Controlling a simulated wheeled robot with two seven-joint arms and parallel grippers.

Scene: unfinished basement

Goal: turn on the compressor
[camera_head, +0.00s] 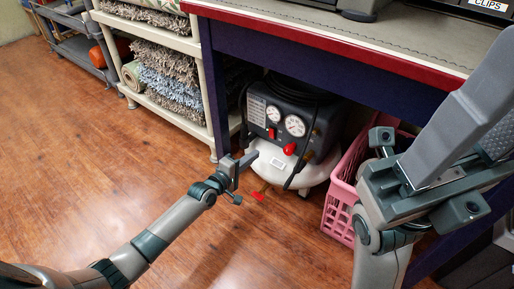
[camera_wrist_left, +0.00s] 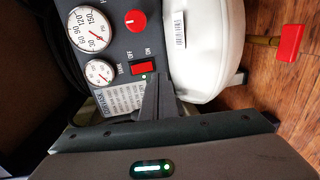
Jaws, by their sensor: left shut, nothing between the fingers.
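The compressor (camera_head: 318,146) stands on the floor under the workbench, with a dark panel, two round gauges and a white tank. Its red switch (camera_wrist_left: 143,68), marked ON and OFF, shows clearly in the left wrist view; a small green spot shows beside it. I cannot tell which way the switch is set. My left gripper (camera_head: 240,162) is shut and empty, in front of the compressor's left side. In the left wrist view its tips (camera_wrist_left: 155,88) appear close to the switch; contact is unclear. My right gripper (camera_head: 462,118) is raised near the camera at right, its jaws unclear.
A pink crate (camera_head: 339,208) stands right of the compressor. The workbench (camera_head: 340,47) overhangs it, with a blue leg on the left. A shelf (camera_head: 186,45) of rolled rugs stands further left. A red-tipped valve (camera_head: 258,196) sticks out low. The wooden floor at left is clear.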

